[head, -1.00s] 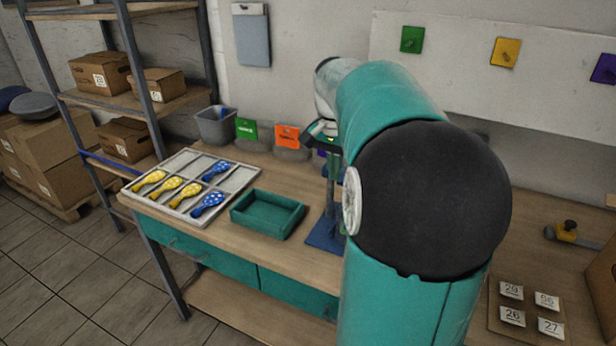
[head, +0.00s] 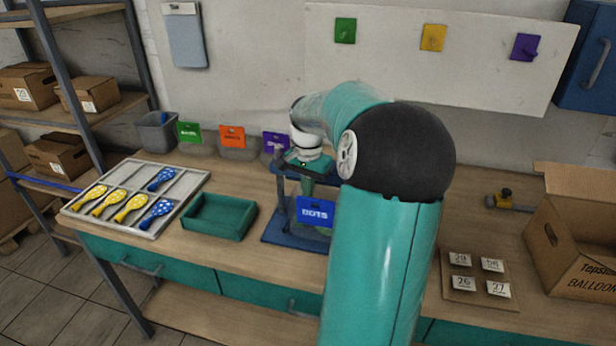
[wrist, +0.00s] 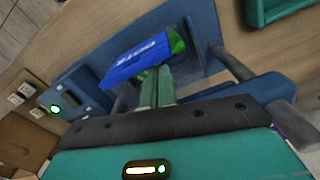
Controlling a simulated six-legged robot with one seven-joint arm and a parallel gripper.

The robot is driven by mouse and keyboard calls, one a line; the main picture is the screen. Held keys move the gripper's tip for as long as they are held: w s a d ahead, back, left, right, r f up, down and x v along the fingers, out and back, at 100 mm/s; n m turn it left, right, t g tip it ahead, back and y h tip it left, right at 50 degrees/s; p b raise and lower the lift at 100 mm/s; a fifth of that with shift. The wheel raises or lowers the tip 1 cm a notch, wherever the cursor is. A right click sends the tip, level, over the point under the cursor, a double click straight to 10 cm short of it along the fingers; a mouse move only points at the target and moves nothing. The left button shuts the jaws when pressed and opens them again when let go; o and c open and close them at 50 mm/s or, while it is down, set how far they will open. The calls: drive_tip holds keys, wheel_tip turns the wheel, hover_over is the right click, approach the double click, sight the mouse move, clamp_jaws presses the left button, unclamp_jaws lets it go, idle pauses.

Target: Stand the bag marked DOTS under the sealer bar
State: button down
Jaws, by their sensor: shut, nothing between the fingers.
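The bag marked DOTS (head: 315,211), with a blue label card, is upright on the blue base of the sealer (head: 276,233). In the wrist view the bag (wrist: 139,60) shows its blue card and some green beside it, over the sealer's blue base (wrist: 80,68). My gripper (head: 308,189) points down into the sealer frame just behind the card. In the wrist view its green fingers (wrist: 163,74) are together, close beside the bag and holding nothing. Whether they touch the bag I cannot tell. My arm and gripper hide part of the sealer, and I cannot make out the bar's exact place over the bag.
A green tray (head: 219,234) stands left of the sealer, beside a divided tray (head: 189,182) with yellow and blue balloons. Bins with green, orange and purple cards line the wall. Number cards (head: 480,275) and an open carton (head: 575,255) lie to the right.

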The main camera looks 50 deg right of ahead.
drive_tip(key=shift+f, duration=0.15)
drive_tip(key=shift+a, duration=0.1)
drive_tip(key=shift+s+a, duration=0.1)
drive_tip(key=shift+a, duration=0.6)
